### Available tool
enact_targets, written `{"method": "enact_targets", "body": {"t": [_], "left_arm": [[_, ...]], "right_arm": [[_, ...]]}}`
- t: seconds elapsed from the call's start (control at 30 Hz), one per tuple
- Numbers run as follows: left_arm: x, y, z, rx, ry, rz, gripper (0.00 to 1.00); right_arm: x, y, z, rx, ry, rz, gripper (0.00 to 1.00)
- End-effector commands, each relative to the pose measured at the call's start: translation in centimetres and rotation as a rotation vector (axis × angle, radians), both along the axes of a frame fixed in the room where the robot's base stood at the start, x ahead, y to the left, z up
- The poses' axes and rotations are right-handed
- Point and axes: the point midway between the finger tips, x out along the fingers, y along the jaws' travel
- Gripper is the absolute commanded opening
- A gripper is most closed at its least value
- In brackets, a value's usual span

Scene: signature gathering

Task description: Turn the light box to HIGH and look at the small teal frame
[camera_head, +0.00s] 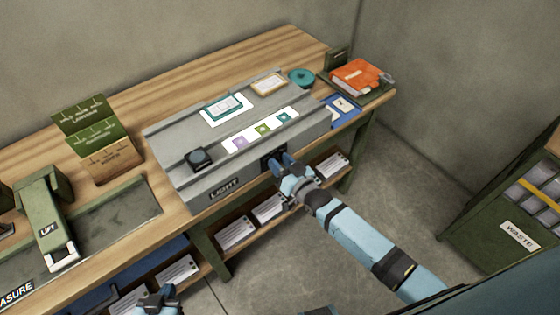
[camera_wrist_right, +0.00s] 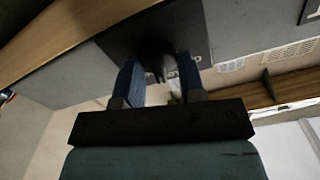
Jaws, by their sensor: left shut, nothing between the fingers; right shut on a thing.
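The grey light box (camera_head: 205,185), labelled LIGHT, stands on the wooden bench. On its top a white strip (camera_head: 231,142) bears small purple, green and teal (camera_head: 284,117) squares. A larger teal frame (camera_head: 224,107) lies on a white panel behind the strip. My right gripper (camera_head: 277,160) is at the box's front face, by a black plate (camera_wrist_right: 150,28). In the right wrist view its fingers (camera_wrist_right: 160,82) are shut on a dark knob (camera_wrist_right: 154,62) in front of the plate; the knob's setting is not readable. My left gripper (camera_head: 158,300) is shut and empty at the lower left.
A black block (camera_head: 199,159) sits on the box's left end. A tan frame (camera_head: 268,84), a teal roll (camera_head: 301,77) and an orange book (camera_head: 358,76) are further right. Green card holders (camera_head: 95,135) and a LIFT device (camera_head: 50,225) stand left. A WASTE bin (camera_head: 500,240) is at right.

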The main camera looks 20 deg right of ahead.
Motion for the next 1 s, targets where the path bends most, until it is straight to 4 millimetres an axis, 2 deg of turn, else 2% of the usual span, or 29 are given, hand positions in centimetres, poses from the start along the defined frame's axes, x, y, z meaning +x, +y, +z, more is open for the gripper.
{"method": "enact_targets", "body": {"t": [0.5,1.0], "left_arm": [[0.05,-0.02,0.04,-0.001,-0.003,-0.001,0.00],[-0.05,0.00,-0.54,0.002,0.003,-0.001,0.00]], "right_arm": [[0.04,-0.23,-0.27,0.425,0.156,0.000,0.13],[0.06,-0.26,-0.29,0.610,0.224,0.000,0.13]]}}
